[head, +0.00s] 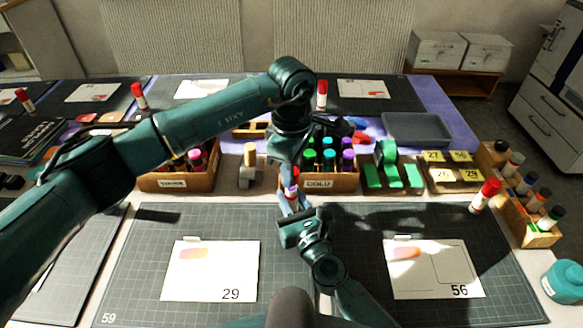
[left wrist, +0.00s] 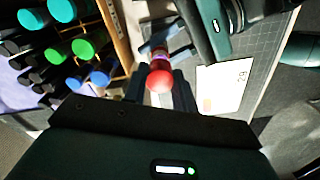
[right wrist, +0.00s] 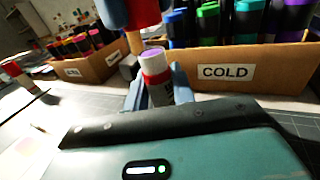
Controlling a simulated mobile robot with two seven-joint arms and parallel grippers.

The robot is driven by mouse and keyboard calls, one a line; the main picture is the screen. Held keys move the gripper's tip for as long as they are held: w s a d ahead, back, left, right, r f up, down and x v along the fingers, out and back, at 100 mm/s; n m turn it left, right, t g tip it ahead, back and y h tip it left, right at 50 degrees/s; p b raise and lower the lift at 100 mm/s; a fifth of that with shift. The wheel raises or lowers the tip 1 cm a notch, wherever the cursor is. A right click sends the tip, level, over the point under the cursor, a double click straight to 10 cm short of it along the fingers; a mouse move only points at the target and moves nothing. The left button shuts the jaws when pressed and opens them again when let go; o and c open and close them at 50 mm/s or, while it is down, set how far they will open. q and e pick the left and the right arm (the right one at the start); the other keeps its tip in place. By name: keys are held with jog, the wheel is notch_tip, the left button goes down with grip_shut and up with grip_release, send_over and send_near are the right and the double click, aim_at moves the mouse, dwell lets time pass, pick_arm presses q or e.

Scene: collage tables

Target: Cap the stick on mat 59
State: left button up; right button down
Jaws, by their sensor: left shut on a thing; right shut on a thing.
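In the head view the stick (head: 292,196) is small and partly hidden by my grippers. My left gripper (left wrist: 160,90) is shut on a red cap (left wrist: 160,80). In the right wrist view the cap (right wrist: 145,12) is above the stick's tip, with a gap showing.
Wooden boxes of markers, one labelled COLD (head: 318,183) and one WARM (head: 175,183), stand just behind. A red-capped stick (head: 485,195) stands at that mat's back right. Green blocks (head: 390,175) are behind it.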

pick_arm(q)
jog(key=shift+f, duration=0.45)
jog(key=shift+f, duration=0.1)
jog(key=shift+f, duration=0.8)
jog(key=shift+f, duration=0.65)
jog(key=o, duration=1)
notch_tip(320, 180, up, 12)
jog(key=shift+r, duration=0.1)
pick_arm(e)
jog(key=c, duration=1.1)
grip_release()
